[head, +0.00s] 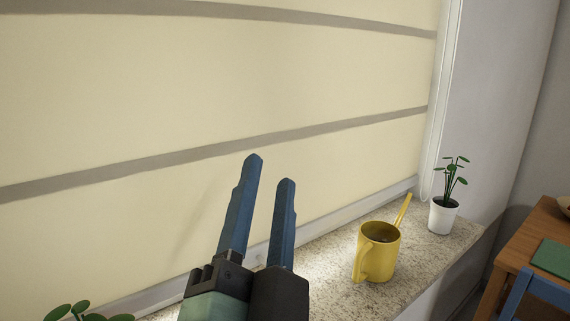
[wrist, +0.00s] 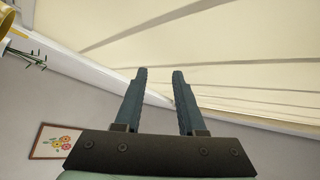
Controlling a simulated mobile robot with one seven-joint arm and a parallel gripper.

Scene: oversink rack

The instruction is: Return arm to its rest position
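My gripper (head: 270,170) is raised in front of the window blind in the head view, its two blue fingers pointing up. The fingers are apart with nothing between them. In the wrist view my gripper (wrist: 160,72) also shows empty, with a clear gap between the fingers. The cream blind (head: 150,90) with grey stripes is behind the fingers. How close the fingertips are to the blind, I cannot tell exactly.
A yellow watering can (head: 378,254) and a white potted plant (head: 443,215) stand on the speckled sill (head: 405,280), right of my gripper. Green leaves (head: 85,312) show at the bottom left. A wooden table (head: 540,235) and blue chair (head: 535,290) are at right.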

